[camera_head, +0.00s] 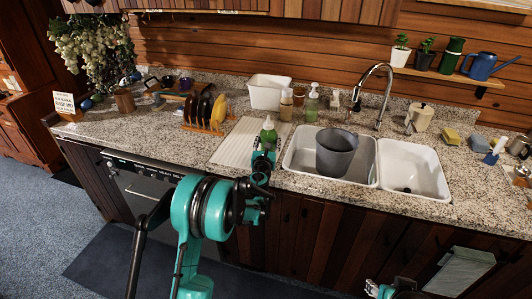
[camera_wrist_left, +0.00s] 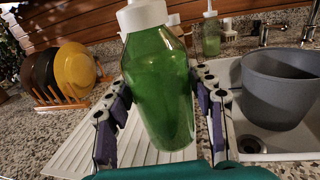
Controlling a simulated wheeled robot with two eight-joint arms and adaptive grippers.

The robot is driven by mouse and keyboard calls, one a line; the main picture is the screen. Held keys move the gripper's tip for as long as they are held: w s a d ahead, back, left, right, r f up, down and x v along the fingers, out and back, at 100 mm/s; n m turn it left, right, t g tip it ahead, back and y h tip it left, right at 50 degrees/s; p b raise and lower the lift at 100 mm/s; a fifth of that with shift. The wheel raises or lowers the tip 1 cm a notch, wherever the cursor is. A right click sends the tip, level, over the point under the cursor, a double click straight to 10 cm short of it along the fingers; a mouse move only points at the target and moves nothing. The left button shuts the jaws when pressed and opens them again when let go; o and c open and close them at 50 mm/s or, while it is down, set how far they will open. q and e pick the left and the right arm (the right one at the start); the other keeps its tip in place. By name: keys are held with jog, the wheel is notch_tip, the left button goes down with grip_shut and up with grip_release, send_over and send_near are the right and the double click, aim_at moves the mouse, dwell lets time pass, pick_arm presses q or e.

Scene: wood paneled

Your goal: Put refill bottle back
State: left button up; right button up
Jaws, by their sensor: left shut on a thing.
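A green see-through bottle with a white top (camera_head: 268,133) is upright over the front edge of the white drainboard, left of the sink. My left gripper (camera_head: 264,158) is shut on it. In the left wrist view the bottle (camera_wrist_left: 158,90) stands between the two fingers of the left gripper (camera_wrist_left: 160,115), its white cap at the top edge. I cannot tell whether its base touches the drainboard.
A grey pot (camera_head: 336,152) stands in the left basin of the white sink (camera_head: 408,150). A plate rack (camera_head: 203,112), white tub (camera_head: 267,92), amber bottle (camera_head: 286,106) and another green bottle (camera_head: 312,104) stand behind. The ribbed drainboard (camera_head: 232,145) has free room.

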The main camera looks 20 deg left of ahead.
pick_arm(q)
jog(key=shift+w+a+f, duration=0.15)
jog(key=shift+a+f, duration=0.25)
jog(key=shift+a, duration=0.1)
jog(key=shift+f+b, duration=0.8)
jog(key=shift+f, duration=1.15)
jog(key=shift+r, duration=0.1)
jog(key=shift+f, duration=0.25)
jog(key=o, duration=1.5)
jog(key=shift+r, duration=0.1)
